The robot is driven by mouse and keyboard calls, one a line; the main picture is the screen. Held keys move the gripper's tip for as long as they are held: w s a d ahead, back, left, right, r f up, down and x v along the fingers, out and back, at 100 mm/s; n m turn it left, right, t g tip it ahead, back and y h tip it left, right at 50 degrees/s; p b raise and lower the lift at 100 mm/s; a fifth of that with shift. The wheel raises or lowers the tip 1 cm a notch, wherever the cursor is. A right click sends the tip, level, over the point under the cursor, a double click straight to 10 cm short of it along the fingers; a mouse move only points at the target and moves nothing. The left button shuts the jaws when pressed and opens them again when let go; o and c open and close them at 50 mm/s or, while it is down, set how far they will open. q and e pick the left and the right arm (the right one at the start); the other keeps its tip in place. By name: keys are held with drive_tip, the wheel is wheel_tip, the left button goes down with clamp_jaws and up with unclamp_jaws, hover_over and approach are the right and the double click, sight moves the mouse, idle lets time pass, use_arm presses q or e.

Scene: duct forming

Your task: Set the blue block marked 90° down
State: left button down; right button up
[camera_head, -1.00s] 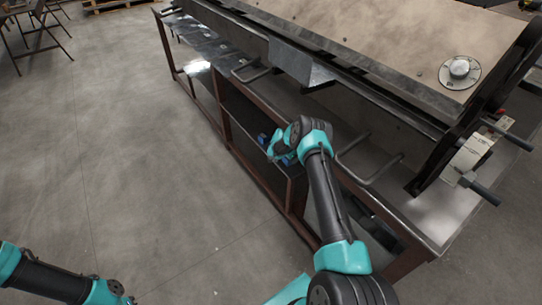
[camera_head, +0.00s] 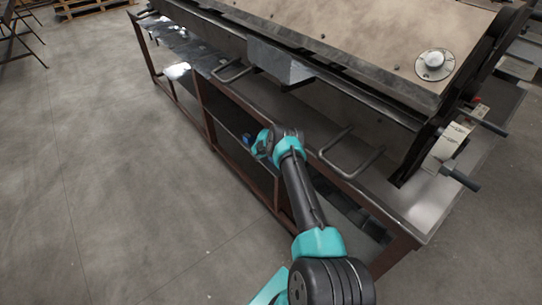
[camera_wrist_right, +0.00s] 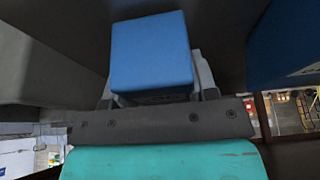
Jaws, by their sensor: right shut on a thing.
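A blue block (camera_wrist_right: 151,52) sits between the fingers of my right gripper (camera_wrist_right: 155,88) in the right wrist view, and the gripper is shut on it. Faint marking shows low on the block, too small to read. A second blue block (camera_wrist_right: 285,45) is at the right edge of that view, apart from the gripper, its marking also unreadable. In the head view my right arm reaches to the open shelf under the bench, and its fingers are hidden. A small blue patch (camera_head: 247,139) shows beside the wrist; I cannot tell which block it is. My left gripper is out of view.
The bench (camera_head: 430,205) carries a large folding machine (camera_head: 370,40). Metal loop handles (camera_head: 350,160) stick out along its front edge. The reddish frame posts (camera_head: 203,108) bound the shelf opening near my right arm.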

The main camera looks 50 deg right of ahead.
drive_tip(key=shift+f, duration=0.1)
drive_tip(key=shift+f, duration=0.15)
drive_tip(key=o, duration=1.1)
drive_tip(key=v, duration=0.5)
drive_tip(key=shift+d+r, duration=0.1)
drive_tip(key=shift+r, duration=0.1)
drive_tip(key=shift+w+a, duration=0.25)
drive_tip(key=shift+a, duration=1.75)
drive_tip(key=shift+w+a, duration=0.25)
drive_tip(key=shift+a, duration=1.75)
drive_tip(key=shift+w+a, duration=0.25)
drive_tip(key=shift+a, duration=1.7)
